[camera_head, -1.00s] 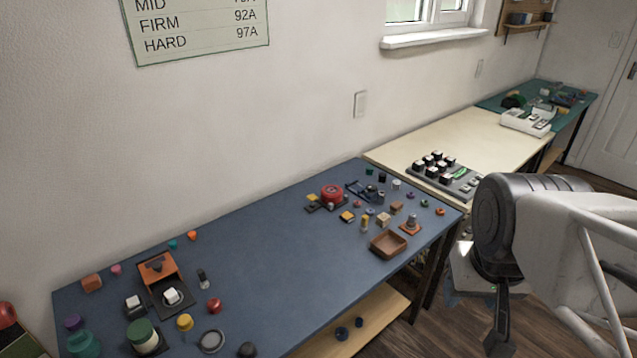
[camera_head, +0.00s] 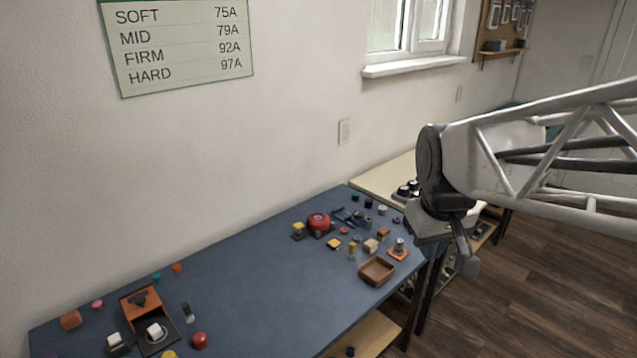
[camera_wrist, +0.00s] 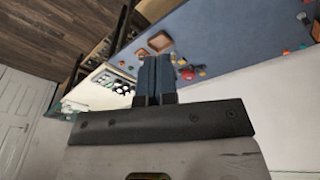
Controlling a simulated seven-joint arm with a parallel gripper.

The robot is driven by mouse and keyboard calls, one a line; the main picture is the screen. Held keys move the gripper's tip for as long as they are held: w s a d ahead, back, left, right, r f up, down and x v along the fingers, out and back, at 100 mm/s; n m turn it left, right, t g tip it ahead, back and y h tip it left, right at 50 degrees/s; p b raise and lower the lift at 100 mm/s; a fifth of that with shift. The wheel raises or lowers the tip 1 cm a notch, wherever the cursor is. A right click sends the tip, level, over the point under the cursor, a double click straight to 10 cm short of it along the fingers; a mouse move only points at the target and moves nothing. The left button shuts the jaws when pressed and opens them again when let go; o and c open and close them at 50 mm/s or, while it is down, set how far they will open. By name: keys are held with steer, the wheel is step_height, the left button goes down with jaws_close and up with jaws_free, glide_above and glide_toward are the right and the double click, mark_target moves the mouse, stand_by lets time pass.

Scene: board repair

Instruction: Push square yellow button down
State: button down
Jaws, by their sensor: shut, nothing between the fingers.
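A small yellow block-like button (camera_head: 299,228) sits on a dark base on the blue table, left of a round red button (camera_head: 318,222). Another small yellow piece with dark edges (camera_head: 334,244) lies just in front; I cannot tell for sure which one is the square button. My gripper (camera_head: 466,264) hangs in the air past the right end of the blue table, well apart from both. In the wrist view its two blue fingers (camera_wrist: 155,78) are shut side by side with nothing between them.
A brown tray (camera_head: 377,271) stands near the front edge of the blue table (camera_head: 245,270), with several small blocks around it. An orange-and-black device (camera_head: 140,300) stands at the left. The table's middle is clear. A pale table (camera_head: 375,183) adjoins behind.

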steer(key=w+a+n, duration=0.2)
steer(key=w+a, duration=0.1)
steer(key=w, duration=0.6)
steer(key=w+a+n, duration=0.2)
steer(key=w, duration=0.6)
steer(key=n+g+h, duration=0.1)
steer(key=n+g, duration=0.1)
steer(key=n, duration=0.9)
glide_above(299, 225)
step_height(299, 225, down, 26)
steer(key=shift+a+f+n, duration=0.3)
steer(key=shift+a+f, duration=0.15)
steer(key=shift+a, duration=0.1)
steer(key=shift+f, duration=0.15)
steer(key=shift+d+f, duration=0.2)
steer(key=shift+f, duration=1.5)
steer(key=shift+d+f, duration=0.15)
steer(key=shift+f, duration=1.5)
steer(key=shift+f, duration=0.15)
